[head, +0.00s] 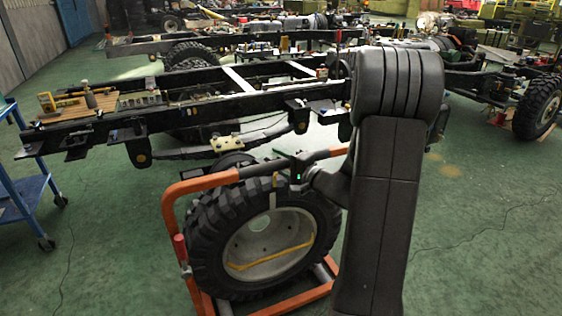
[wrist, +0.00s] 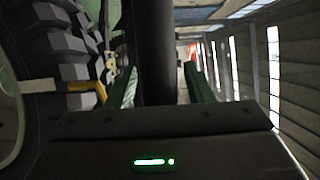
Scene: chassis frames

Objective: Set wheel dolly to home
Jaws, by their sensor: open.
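The wheel dolly (head: 205,182) has an orange tube frame and stands on the floor in the lower middle of the head view. A large black-tyred wheel (head: 207,236) with a pale rim sits upright in it. A yellow strap (head: 268,256) crosses the rim. The dolly's upper bar has a dark handle section (head: 262,168). My gripper (head: 298,172) is at this handle. In the wrist view, a dark bar (wrist: 153,50) runs between the two green fingers of my gripper (wrist: 159,70). The fingers are apart, one either side of it. The wheel's tyre (wrist: 57,62) shows at left.
A black truck chassis (head: 200,108) with tools on it stands just behind the dolly. A blue cart (head: 30,185) is at the left edge. Another chassis with a wheel (head: 538,107) is at right. Green floor (head: 490,230) is clear at lower right and left.

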